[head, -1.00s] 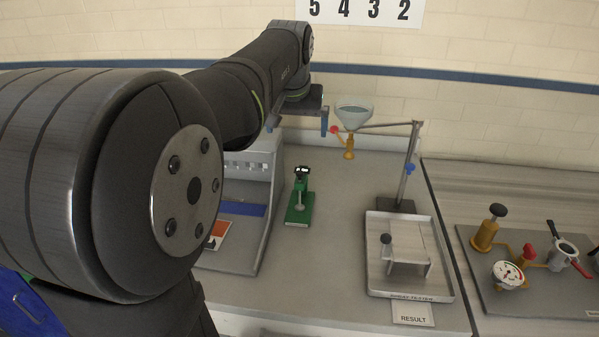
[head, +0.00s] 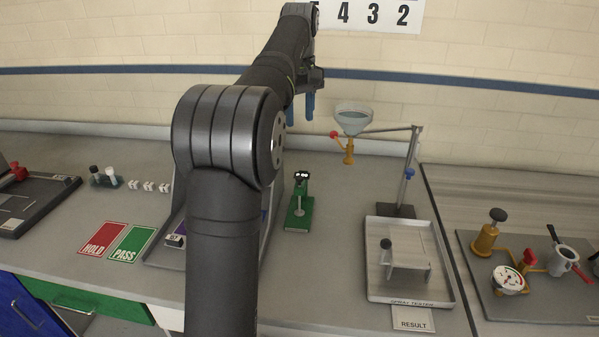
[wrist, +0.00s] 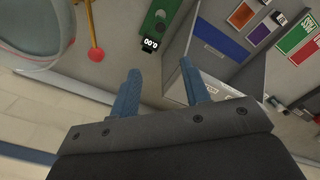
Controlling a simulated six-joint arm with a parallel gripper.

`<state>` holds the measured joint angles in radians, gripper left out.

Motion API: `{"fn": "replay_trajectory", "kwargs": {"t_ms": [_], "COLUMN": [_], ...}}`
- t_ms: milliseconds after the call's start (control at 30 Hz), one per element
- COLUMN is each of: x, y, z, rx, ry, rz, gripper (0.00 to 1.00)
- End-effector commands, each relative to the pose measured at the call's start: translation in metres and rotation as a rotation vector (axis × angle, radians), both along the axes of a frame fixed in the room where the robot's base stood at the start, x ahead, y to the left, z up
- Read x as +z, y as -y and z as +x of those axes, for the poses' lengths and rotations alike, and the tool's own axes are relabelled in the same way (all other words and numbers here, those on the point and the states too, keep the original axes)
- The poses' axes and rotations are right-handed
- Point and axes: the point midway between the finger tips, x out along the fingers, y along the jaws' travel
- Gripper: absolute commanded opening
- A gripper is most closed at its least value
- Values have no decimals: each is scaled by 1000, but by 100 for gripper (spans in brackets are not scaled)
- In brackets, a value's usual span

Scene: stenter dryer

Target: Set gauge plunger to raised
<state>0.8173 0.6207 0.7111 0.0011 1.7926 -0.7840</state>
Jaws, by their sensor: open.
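The gauge (head: 300,203) is a small green stand with a dark head on the grey bench, in the middle of the head view. A silver round part sits low on it; whether its plunger is up or down is too small to tell. In the wrist view the gauge (wrist: 158,22) is at the top, with its small display reading 0.00 towards me. My gripper (head: 301,110) is open and empty, its blue fingers above and behind the gauge. In the wrist view my gripper (wrist: 160,68) points towards the gauge without touching it.
A glass funnel (head: 353,120) on a stand is close to the right of my gripper. A grey tray (head: 372,270) lies right of the gauge. A grey sloped housing, partly hidden by my arm, stands left of it. HOLD (head: 102,239) and PASS (head: 133,243) cards lie further left.

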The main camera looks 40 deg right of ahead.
Motion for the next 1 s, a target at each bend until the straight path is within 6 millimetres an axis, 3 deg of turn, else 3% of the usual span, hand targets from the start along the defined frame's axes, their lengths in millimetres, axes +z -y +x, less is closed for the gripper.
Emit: {"fn": "replay_trajectory", "kwargs": {"t_ms": [267,800,1000], "x": [-17,-130,-161], "y": [1,1,1], "z": [2,1,2], "rx": [36,34,34], "ry": [-15,-14,-13], "rz": [14,14,13], "gripper": [43,43,43]}}
